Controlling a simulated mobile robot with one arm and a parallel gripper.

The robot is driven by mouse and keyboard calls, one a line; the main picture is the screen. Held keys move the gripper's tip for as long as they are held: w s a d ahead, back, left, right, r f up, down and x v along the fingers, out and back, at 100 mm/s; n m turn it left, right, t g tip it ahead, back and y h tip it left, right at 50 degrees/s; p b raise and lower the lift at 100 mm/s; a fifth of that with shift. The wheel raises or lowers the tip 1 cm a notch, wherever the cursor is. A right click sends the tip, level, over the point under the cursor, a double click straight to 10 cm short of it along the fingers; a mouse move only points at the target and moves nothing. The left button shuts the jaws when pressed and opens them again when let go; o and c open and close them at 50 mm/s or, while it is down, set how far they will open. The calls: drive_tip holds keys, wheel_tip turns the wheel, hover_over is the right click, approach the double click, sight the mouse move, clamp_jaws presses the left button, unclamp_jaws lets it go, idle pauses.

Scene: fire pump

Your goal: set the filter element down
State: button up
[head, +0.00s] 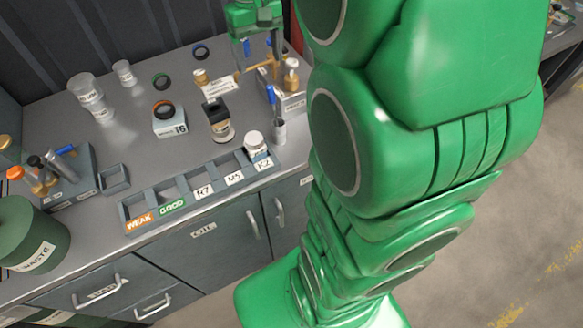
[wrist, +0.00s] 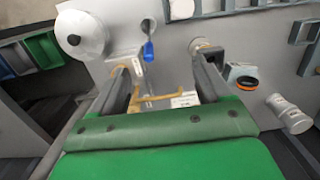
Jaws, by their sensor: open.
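My gripper (head: 258,62) is at the far right of the grey bench in the head view, its fingers pointing down. In the wrist view my gripper (wrist: 162,68) has its two fingers spread apart, with nothing clearly held between them. A tan bracket-like piece (wrist: 157,99) shows between the fingers, with a small white label near it. A brass-topped part (head: 291,74) stands by a labelled block, right of the gripper in the head view. Which piece is the filter element I cannot tell; part of this area is hidden by my gripper.
A T6 box (head: 169,124) and clear cylinders (head: 86,91) stand farther left. Bare bench lies between them.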

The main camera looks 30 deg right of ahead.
drive_tip(key=s+a+f, duration=0.2)
drive_tip(key=s+a, duration=0.1)
drive_tip(key=s, duration=1)
drive_tip(key=s+a+f, duration=0.2)
drive_tip(key=s+a, duration=0.1)
drive_tip(key=s, duration=0.9)
drive_tip(key=shift+s+a+g, duration=0.2)
drive_tip(key=shift+s+g, duration=0.15)
drive_tip(key=shift+g, duration=0.05)
